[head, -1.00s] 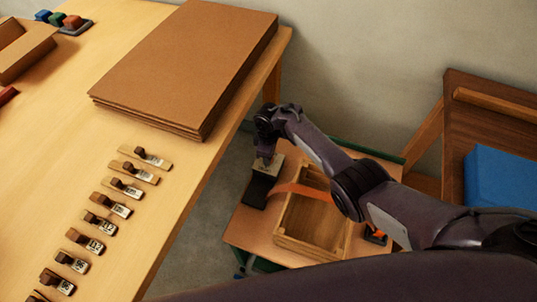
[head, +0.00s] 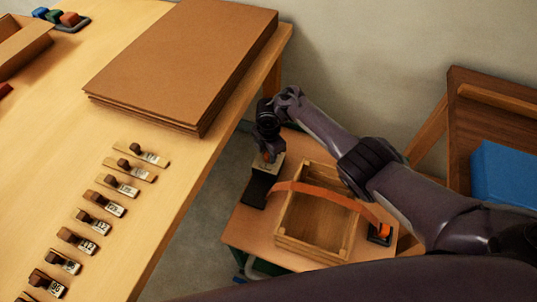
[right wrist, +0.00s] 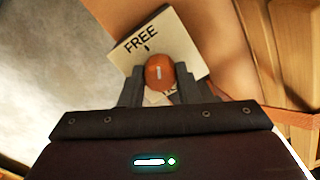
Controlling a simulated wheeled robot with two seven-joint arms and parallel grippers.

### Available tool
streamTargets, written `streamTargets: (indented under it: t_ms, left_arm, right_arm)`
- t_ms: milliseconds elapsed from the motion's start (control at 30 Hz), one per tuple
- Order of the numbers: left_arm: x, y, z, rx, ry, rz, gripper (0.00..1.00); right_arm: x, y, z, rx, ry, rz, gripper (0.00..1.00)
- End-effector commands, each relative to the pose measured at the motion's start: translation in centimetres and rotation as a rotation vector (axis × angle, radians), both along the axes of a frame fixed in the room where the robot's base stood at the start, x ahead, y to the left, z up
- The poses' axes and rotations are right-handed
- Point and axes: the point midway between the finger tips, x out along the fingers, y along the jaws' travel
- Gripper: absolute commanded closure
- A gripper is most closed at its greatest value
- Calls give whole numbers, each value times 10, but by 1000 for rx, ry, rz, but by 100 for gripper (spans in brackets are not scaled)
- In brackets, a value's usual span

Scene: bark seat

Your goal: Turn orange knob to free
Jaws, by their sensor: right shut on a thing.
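The orange knob (right wrist: 159,72) sits on a pale plate (right wrist: 182,42) marked FREE with a small black tick. The knob's white line points toward the FREE side, roughly at the tick; I cannot tell whether they line up exactly. My right gripper (right wrist: 160,76) is shut on the knob, a finger on each side. In the head view my right gripper (head: 267,155) reaches down to the pale-topped dark block (head: 257,188) at the cart's left, with a bit of orange at its tips. My left gripper is not in view.
An orange strap (head: 330,192) arches over a wooden box (head: 313,228) from the block to an orange buckle (head: 384,232) on the cart. A table (head: 165,215) with brown boards (head: 190,60) and several labelled clips stands left. A blue block (head: 505,175) lies right.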

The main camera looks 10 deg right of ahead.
Motion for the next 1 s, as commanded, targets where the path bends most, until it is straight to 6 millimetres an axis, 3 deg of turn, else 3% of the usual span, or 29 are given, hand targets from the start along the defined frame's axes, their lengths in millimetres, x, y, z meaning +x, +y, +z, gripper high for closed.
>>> streamTargets:
  t_ms: [500,1000]
  left_arm:
    - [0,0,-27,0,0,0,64]
    - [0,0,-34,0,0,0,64]
  right_arm:
    - [0,0,-2,-1,0,410,93]
    - [0,0,0,-1,0,537,93]
